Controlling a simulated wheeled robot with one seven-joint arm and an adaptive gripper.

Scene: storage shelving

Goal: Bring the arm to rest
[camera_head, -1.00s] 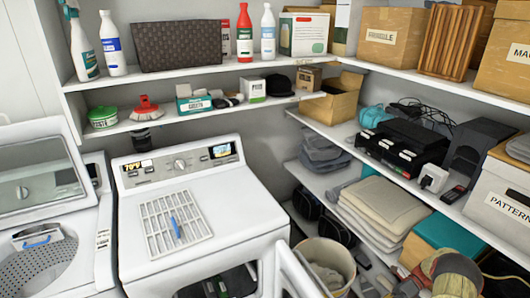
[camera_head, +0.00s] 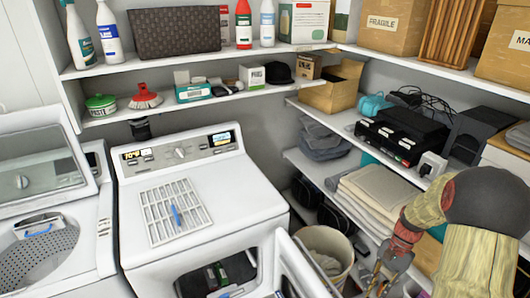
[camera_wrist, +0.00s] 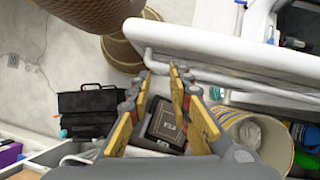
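My gripper (camera_head: 384,274) hangs at the lower right of the head view, below my arm's tan, wood-textured links, in front of the lower shelves. In the wrist view my gripper (camera_wrist: 160,73) has its two yellow-sided fingers apart, with nothing between them. Beyond the gap, well below, is a dark box with a label (camera_wrist: 167,125). The open white door (camera_wrist: 230,45) crosses the wrist view just beyond the fingertips; I cannot tell whether they touch it.
The white machine (camera_head: 215,205) has its front door (camera_head: 297,268) open. A bin (camera_head: 325,243) stands beside the door, near my gripper. Shelves at right hold folded cloths (camera_head: 372,195) and black devices (camera_head: 408,130). A black case (camera_wrist: 88,105) lies on the floor.

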